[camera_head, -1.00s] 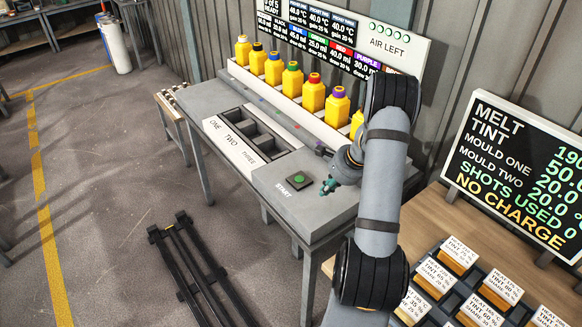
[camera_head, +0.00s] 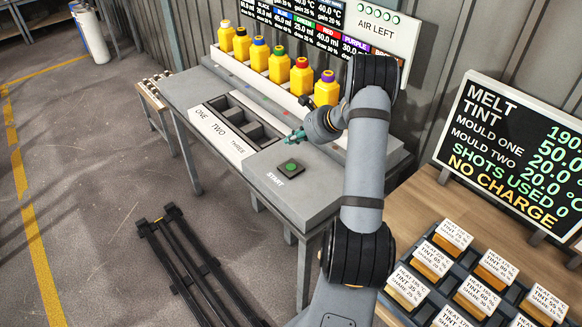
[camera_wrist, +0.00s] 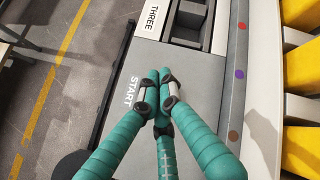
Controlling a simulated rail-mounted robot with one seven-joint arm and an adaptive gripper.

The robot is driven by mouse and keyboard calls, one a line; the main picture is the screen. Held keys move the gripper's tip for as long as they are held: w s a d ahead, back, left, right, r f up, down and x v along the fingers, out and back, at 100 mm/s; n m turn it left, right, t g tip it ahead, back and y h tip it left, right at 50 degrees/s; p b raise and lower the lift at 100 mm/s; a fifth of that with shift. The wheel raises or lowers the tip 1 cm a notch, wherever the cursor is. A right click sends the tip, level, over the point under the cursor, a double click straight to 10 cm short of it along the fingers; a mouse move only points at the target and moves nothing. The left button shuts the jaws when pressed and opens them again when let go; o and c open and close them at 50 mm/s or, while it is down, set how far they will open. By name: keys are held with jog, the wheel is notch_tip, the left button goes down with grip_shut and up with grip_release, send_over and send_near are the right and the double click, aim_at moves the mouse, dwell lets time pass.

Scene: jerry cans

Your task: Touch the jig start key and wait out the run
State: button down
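The start key is a round green button (camera_head: 290,167) on a small dark square base, on the grey bench top beside the word START. It does not show in the wrist view, where my fingers cover part of the bench near START. My gripper (camera_head: 296,136) has teal fingers and appears in the head view just above the key in the picture, apart from it. In the wrist view, the fingertips (camera_wrist: 157,77) are drawn together with nothing visible between them. The jig bench (camera_head: 315,198) has bays labelled ONE, TWO and THREE to the left.
Several yellow jerry cans (camera_head: 302,77) with coloured caps stand along the back of the bench. A display board (camera_head: 515,150) reads SHOTS USED 0 and NO CHARGE. Labelled sample blocks (camera_head: 475,298) fill a rack at lower right. A black rail frame (camera_head: 195,262) lies on the floor.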

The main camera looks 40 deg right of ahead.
jog(key=b, duration=0.5)
send_over(292, 168)
notch_tip(292, 168, down, 8)
jog(key=shift+r, duration=0.15)
jog(key=shift+f+b, duration=0.55)
jog(key=shift+b, duration=0.2)
dwell(0.6)
jog(key=shift+f+b, duration=0.4)
jog(key=shift+b, duration=0.3)
jog(key=shift+f+b, duration=0.3)
jog(key=shift+b, duration=0.15)
dwell(0.3)
jog(key=shift+r, duration=0.1)
jog(key=shift+r+p, duration=0.4)
jog(key=shift+r, duration=0.25)
jog(key=shift+r+p, duration=1.7)
jog(key=shift+r, duration=0.8)
